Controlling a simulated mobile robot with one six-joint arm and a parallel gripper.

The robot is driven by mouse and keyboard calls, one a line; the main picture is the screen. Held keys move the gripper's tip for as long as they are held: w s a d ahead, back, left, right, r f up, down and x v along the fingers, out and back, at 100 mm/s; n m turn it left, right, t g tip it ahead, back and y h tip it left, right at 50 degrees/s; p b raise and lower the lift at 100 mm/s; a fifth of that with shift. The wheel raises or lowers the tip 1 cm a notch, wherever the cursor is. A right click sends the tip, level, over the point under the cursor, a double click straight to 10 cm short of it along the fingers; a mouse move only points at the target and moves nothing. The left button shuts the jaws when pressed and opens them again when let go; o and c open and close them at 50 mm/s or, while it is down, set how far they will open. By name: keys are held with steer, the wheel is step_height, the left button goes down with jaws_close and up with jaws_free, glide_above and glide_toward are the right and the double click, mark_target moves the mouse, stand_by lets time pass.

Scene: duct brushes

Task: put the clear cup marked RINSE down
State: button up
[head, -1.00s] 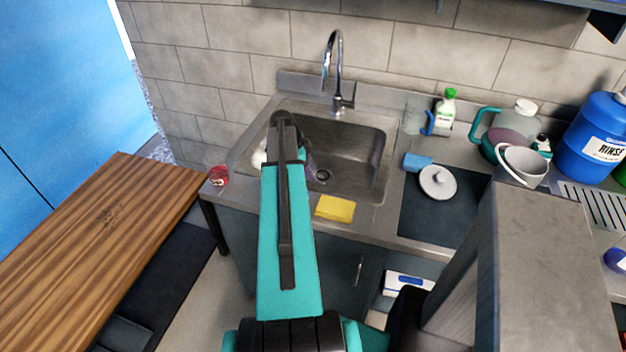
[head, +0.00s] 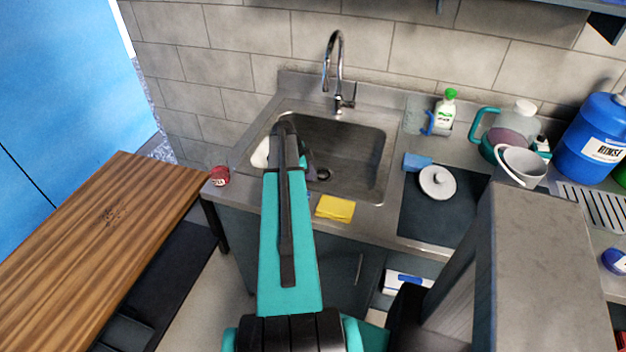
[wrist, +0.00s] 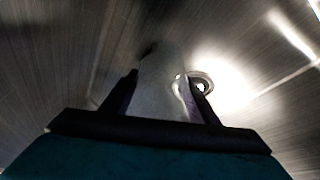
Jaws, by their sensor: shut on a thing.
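In the wrist view my gripper (wrist: 164,80) is shut on a pale, partly see-through thing that looks like the clear cup (wrist: 162,88). No RINSE mark is readable on it. Behind it lie the metal sink floor and the drain (wrist: 206,84); I cannot tell whether the cup touches the floor. In the head view my arm reaches over the sink (head: 350,150) and covers most of the gripper. A pale patch (head: 261,153), perhaps part of the held cup, shows left of the arm.
A tap (head: 333,75) stands behind the sink. A yellow sponge (head: 335,208) lies at the front rim, and a red object (head: 219,176) stands at the left corner. A white lid (head: 437,182) lies on a dark mat to the right. The sink's right half looks clear.

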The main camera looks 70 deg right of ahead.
steer(key=shift+f, duration=0.2)
steer(key=o, duration=1.1)
steer(key=shift+r, duration=0.25)
steer(key=shift+b+v, duration=1.65)
steer(key=shift+v, duration=4.3)
steer(key=shift+w, duration=0.1)
